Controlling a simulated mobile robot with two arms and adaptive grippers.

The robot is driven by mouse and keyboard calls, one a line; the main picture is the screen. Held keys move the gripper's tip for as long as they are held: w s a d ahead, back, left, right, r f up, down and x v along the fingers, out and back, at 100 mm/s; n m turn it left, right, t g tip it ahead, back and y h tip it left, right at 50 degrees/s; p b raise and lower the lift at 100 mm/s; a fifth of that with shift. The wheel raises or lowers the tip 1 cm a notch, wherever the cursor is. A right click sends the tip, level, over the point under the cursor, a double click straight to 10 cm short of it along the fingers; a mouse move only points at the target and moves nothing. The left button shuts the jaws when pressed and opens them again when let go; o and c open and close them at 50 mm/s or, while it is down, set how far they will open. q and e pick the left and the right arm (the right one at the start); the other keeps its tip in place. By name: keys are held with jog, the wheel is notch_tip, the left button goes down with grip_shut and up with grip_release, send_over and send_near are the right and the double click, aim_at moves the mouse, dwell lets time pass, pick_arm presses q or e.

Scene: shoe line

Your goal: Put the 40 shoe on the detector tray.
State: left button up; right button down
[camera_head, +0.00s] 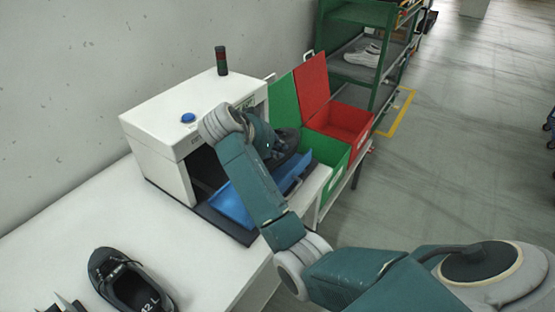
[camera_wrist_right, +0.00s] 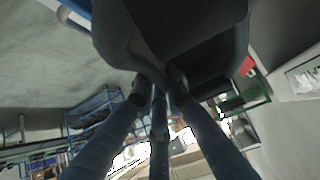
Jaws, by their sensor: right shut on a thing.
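A dark shoe (camera_head: 288,142) is held above the blue detector tray (camera_head: 232,207), partly hidden by my arm; its number cannot be read. My right gripper (camera_head: 262,138) is shut on it, mostly hidden behind my wrist. In the right wrist view the fingertips of my right gripper (camera_wrist_right: 160,92) close on the edge of the dark shoe (camera_wrist_right: 190,40), which fills the top. The tray sticks out of the white detector box (camera_head: 160,130). Dark tips at the bottom left corner may be my left gripper (camera_head: 60,306); its state is unclear.
Another black shoe (camera_head: 130,284), marked 42 L, lies on the white table (camera_head: 195,262). A green bin (camera_head: 328,152) and a red bin (camera_head: 345,120) with raised lids stand right of the detector. A green rack (camera_head: 352,68) with light shoes stands behind.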

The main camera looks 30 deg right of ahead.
aim_at(280, 162)
notch_tip(280, 162, down, 5)
jog(key=shift+r+p, duration=0.1)
jog(key=shift+p, duration=0.35)
pick_arm(q)
jog(key=shift+w+r, duration=0.3)
jog(key=shift+r, duration=0.2)
pick_arm(e)
jog(key=c, duration=2.2)
grip_release()
jog(key=shift+f, duration=0.25)
jog(key=o, duration=0.4)
pick_arm(q)
jog(key=shift+s+f, duration=0.1)
pick_arm(e)
jog(key=shift+o, duration=0.2)
